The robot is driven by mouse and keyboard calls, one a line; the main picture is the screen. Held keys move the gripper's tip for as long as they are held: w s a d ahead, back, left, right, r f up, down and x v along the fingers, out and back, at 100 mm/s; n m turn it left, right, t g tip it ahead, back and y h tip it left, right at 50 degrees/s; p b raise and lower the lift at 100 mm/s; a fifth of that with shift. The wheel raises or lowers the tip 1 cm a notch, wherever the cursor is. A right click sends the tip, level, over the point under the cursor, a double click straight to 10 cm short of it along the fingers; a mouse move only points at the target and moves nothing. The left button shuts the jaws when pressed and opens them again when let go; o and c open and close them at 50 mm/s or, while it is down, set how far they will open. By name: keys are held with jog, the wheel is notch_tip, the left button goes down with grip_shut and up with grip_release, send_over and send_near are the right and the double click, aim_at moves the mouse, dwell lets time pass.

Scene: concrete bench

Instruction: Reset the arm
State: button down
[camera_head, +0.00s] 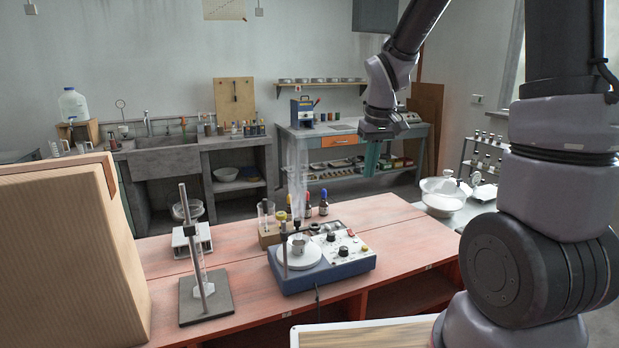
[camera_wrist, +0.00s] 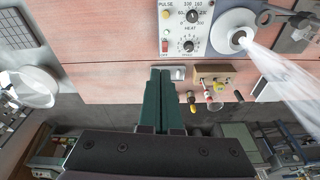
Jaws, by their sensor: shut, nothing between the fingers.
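My gripper (camera_head: 371,158) hangs from my arm above the far right part of the red bench (camera_head: 229,262), pointing down. Its green fingers are together with nothing between them, and it is clear of everything on the bench. In the wrist view the shut fingers (camera_wrist: 160,100) reach up from the dark gripper body over the bench edge. A blue hotplate stirrer (camera_head: 322,262) stands on the bench to the left of and nearer than the gripper. It carries a small metal cup (camera_head: 298,246), with pale vapour rising above it.
A bottle rack (camera_head: 269,238) stands behind the stirrer. A stand with a rod (camera_head: 206,301) is at left, beside a large cardboard-coloured box (camera_head: 70,260). The bench's right rear surface is clear.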

jog(key=s+d+r+m+t, duration=0.2)
jog(key=s+r+m, duration=0.1)
jog(key=s+r, duration=0.5)
jog(key=s+d+r+m+t+y, duration=0.1)
jog(key=s+d+r+m+t, duration=0.1)
jog(key=s+r, duration=0.6)
jog(key=shift+s+r+m+t, duration=0.25)
jog(key=shift+s+m+t, duration=0.35)
jog(key=shift+m, duration=0.1)
